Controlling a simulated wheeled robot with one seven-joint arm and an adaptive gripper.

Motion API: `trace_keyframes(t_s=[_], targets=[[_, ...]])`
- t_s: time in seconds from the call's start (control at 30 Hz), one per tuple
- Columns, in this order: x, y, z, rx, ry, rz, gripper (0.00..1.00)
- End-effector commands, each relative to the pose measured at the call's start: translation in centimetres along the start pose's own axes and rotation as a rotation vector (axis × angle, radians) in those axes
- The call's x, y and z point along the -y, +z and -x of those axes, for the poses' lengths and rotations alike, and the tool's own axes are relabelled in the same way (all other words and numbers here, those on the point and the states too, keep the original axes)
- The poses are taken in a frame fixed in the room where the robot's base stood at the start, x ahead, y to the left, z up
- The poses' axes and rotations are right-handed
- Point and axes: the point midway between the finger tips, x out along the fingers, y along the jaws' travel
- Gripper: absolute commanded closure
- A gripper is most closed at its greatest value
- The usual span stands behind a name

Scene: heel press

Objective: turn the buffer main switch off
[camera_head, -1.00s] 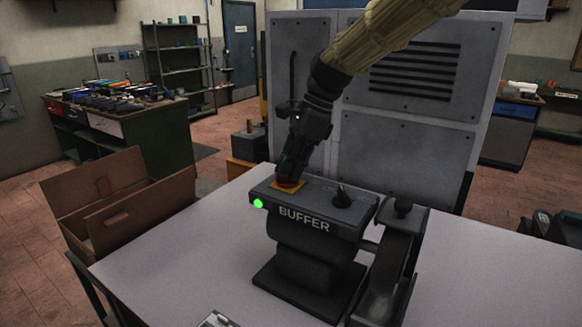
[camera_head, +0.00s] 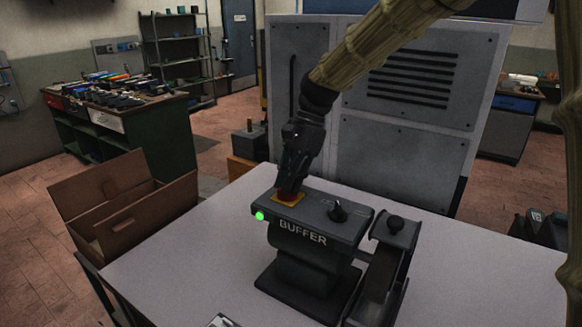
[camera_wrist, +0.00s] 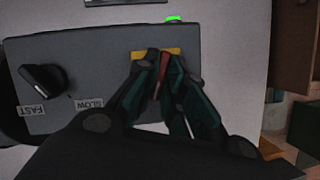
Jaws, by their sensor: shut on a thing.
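The buffer (camera_head: 318,222) is a dark grey machine on a pedestal, standing on a pale table. On its top left sits a yellow plate (camera_head: 280,199) with a red switch at its centre. In the wrist view the red switch (camera_wrist: 164,66) shows between my fingertips, in front of the yellow plate (camera_wrist: 140,54). My gripper (camera_head: 290,189) reaches down from above and is shut on the red switch; its fingers hide most of it. A green lamp (camera_head: 260,216) on the buffer's front left corner is lit, and it also glows in the wrist view (camera_wrist: 173,18).
A black knob (camera_head: 338,212) stands right of the switch; labels FAST and SLOW show by it in the wrist view. An open cardboard box (camera_head: 120,222) stands left. The table (camera_head: 185,265) is clear at left.

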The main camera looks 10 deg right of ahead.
Motion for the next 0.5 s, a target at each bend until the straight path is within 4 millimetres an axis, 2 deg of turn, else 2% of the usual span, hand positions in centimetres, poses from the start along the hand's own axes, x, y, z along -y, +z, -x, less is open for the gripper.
trace_keyframes(t_s=[0.3,0.5], targets=[[-0.03,0.14,-0.12,0.002,0.094,0.206,1.0],[-0.02,0.09,-0.32,0.003,0.125,0.28,1.0]])
